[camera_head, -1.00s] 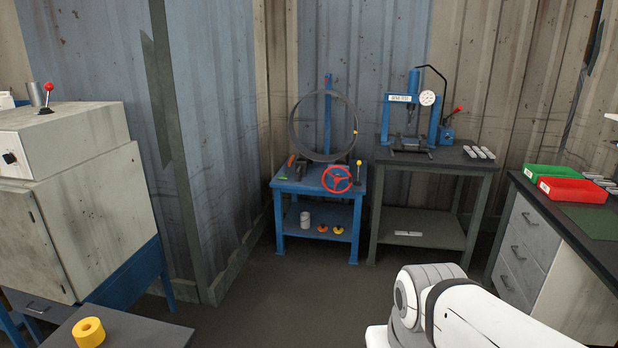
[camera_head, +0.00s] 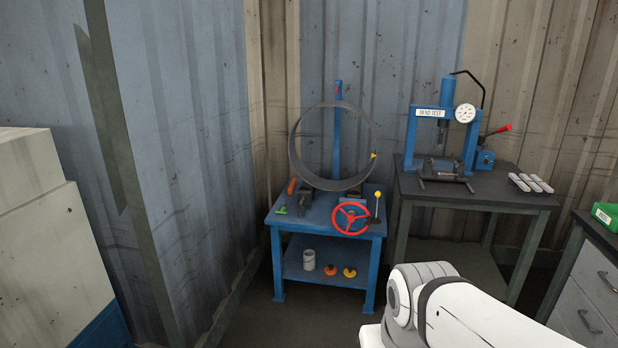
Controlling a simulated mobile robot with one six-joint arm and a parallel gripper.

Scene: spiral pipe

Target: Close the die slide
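A blue bench (camera_head: 300,265) stands in the corner ahead. It carries a large upright grey ring (camera_head: 292,150) in front of a blue post (camera_head: 337,130), a red handwheel (camera_head: 350,219) and a yellow-knobbed lever (camera_head: 378,205). To its right, a blue press marked "BEND TEST" (camera_head: 431,113) with a round gauge (camera_head: 465,113) and a red-handled lever (camera_head: 503,129) stands on a dark table. I cannot tell which part is the die slide. My white arm shows at the lower right, but my gripper is out of view.
The dark table (camera_head: 490,192) also carries several light bars (camera_head: 531,183). A grey drawer cabinet (camera_head: 590,285) with a green bin (camera_head: 606,215) is at the right edge. A pale cabinet (camera_head: 45,240) stands at the left. Floor (camera_head: 285,325) shows in front of the blue bench.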

